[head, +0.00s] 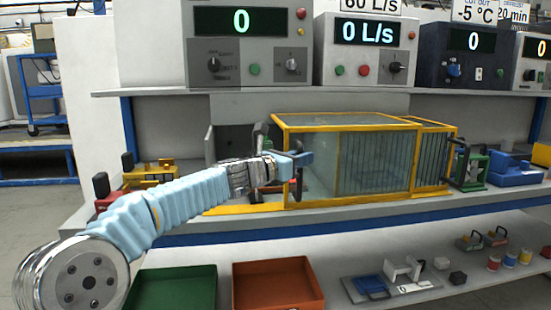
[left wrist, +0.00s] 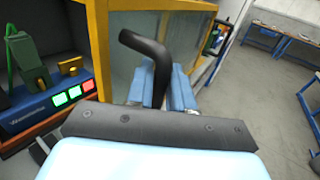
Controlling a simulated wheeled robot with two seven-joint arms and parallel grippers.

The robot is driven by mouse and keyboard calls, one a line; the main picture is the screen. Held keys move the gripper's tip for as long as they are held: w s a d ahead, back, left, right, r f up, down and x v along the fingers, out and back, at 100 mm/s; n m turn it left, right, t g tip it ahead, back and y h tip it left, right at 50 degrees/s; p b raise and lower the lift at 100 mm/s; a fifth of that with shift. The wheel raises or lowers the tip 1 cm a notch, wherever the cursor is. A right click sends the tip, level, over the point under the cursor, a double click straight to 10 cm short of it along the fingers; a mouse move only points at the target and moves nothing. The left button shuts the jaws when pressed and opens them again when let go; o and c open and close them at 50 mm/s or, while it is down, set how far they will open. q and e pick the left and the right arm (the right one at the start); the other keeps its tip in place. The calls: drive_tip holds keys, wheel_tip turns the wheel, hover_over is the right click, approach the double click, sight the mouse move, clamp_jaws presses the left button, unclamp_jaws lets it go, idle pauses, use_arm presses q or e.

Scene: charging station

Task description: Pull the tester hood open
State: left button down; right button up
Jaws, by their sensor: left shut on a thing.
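The tester hood (head: 360,165) is a yellow-framed box with clear panels on the bench; its yellow frame and clear panel (left wrist: 140,30) also show in the left wrist view. A black bent handle (left wrist: 150,47) stands out from it. My left gripper (head: 297,160) is at the front left edge of the hood. In the left wrist view its blue fingers (left wrist: 162,86) are shut on the handle, one on each side. The gripper hides part of the handle in the head view. My right gripper is in neither view.
Panels with displays (head: 245,45) stand on the shelf above. Yellow clamps (head: 150,172) lie to the left, a green clamp (head: 472,168) and a blue fixture (head: 515,172) to the right. Green (head: 175,288) and orange (head: 278,284) trays sit below. Lit buttons (left wrist: 74,93) show in the wrist view.

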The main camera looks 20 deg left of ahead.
use_arm(q)
drive_tip(key=w+d, duration=0.1)
drive_tip(key=d, duration=0.1)
drive_tip(key=w+d, duration=0.2)
drive_tip(key=d, duration=0.1)
drive_tip(key=w+d, duration=0.2)
drive_tip(key=d, duration=0.1)
drive_tip(key=shift+d+p, duration=0.1)
drive_tip(key=shift+p, duration=0.3)
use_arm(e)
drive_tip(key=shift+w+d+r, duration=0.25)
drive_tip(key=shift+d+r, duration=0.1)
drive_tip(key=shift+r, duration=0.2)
use_arm(q)
drive_tip(key=c, duration=1.2)
unclamp_jaws()
drive_tip(key=shift+o, duration=0.2)
drive_tip(key=shift+s, duration=0.1)
drive_tip(key=b+v, duration=0.3)
drive_tip(key=v, duration=1)
drive_tip(key=shift+s+a, duration=0.2)
drive_tip(key=shift+s, duration=0.15)
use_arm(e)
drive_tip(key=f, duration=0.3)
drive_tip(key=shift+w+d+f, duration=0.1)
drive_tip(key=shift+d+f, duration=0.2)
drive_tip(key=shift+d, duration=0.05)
